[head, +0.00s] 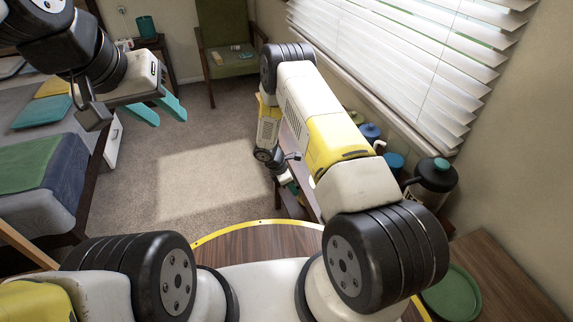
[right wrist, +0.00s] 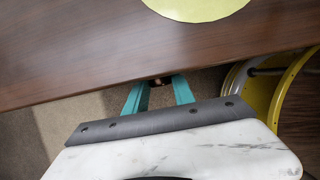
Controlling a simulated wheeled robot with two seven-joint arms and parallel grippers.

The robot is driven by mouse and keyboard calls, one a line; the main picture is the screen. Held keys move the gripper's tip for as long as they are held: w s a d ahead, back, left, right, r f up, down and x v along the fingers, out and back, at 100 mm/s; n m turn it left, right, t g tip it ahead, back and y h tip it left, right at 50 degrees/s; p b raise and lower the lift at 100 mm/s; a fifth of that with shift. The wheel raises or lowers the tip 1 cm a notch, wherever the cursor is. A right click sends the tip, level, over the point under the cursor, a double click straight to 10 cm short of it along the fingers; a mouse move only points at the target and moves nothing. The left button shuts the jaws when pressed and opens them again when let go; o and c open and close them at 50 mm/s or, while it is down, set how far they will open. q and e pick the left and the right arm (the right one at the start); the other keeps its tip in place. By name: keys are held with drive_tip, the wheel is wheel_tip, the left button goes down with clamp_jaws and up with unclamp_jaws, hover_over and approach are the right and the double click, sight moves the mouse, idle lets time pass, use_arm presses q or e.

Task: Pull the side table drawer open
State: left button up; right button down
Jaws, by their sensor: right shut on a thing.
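The side table's dark wooden top (right wrist: 75,62) crosses the right wrist view. In the head view the table is mostly hidden behind my right arm. My right gripper (right wrist: 158,92) is at the table's front edge, its teal fingers shut on a small dark brown thing (right wrist: 158,81), which looks like the drawer knob. The drawer front is hidden under the top's edge, so I cannot tell how far the drawer is open. My left gripper (head: 160,110) is raised at the upper left of the head view, empty, its teal fingers apart.
A yellow-green disc (right wrist: 195,5) lies on the tabletop. Jars with blue lids (head: 370,132) stand beyond my right arm, under the window blinds (head: 410,60). A green chair (head: 228,45) stands at the back, and a bed (head: 40,165) at the left. Carpet (head: 205,175) between is clear.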

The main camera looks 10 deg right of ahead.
idle(0.5)
drive_tip(key=s+a, duration=0.2)
drive_tip(key=a, duration=0.9)
drive_tip(key=s+a, duration=0.2)
drive_tip(key=a, duration=0.9)
drive_tip(key=shift+s+a, duration=0.2)
drive_tip(key=shift+a, duration=0.15)
drive_tip(key=c, duration=1.1)
unclamp_jaws()
drive_tip(key=v, duration=0.7)
drive_tip(key=shift+a+r, duration=0.15)
drive_tip(key=shift+r, duration=0.25)
